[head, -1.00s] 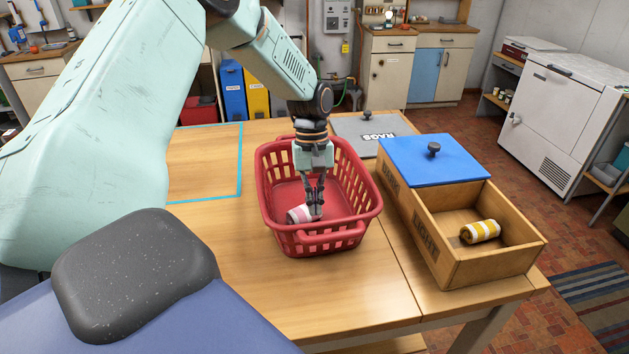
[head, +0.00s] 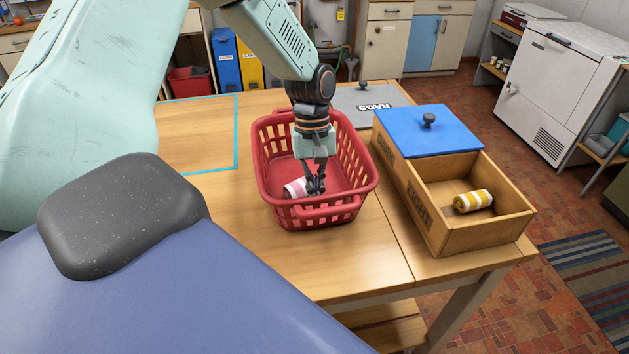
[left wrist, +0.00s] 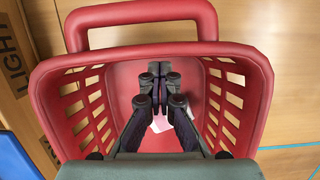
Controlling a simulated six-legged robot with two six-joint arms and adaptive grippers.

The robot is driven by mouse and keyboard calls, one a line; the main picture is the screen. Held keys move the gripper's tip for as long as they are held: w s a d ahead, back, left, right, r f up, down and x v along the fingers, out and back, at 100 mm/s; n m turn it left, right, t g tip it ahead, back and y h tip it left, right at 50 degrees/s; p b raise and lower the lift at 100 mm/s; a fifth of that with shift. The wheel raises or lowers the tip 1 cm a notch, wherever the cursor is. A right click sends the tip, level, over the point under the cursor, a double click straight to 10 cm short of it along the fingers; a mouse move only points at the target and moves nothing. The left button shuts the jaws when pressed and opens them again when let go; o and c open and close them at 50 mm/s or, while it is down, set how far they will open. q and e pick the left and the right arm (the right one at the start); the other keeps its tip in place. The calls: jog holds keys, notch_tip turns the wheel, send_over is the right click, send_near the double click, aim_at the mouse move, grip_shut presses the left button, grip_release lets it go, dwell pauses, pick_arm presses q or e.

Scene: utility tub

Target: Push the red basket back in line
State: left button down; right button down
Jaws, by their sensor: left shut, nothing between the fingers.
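The red basket (head: 315,213) stands on the wooden table, left of the wooden box and in front of the grey RAGS lid. A pink and white rolled cloth (head: 296,188) lies in it. My left gripper (head: 316,188) reaches down inside the basket, close beside the cloth, with its fingers shut and empty. In the left wrist view the basket (left wrist: 262,75) surrounds my shut left gripper (left wrist: 158,70), and a bit of the pink cloth (left wrist: 160,123) shows beneath the fingers. Whether the fingers touch the basket's wall is unclear. My right gripper is out of view.
The grey RAGS lid (head: 365,97) is behind. A blue tape outline (head: 236,140) marks bare table at left.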

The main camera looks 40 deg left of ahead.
pick_arm(q)
jog(key=s+d+p, duration=0.5)
jog(key=s+d, duration=0.1)
jog(key=d, duration=0.1)
jog(key=shift+d+r, duration=0.1)
jog(key=shift+d, duration=0.05)
jog(key=v, duration=1.2)
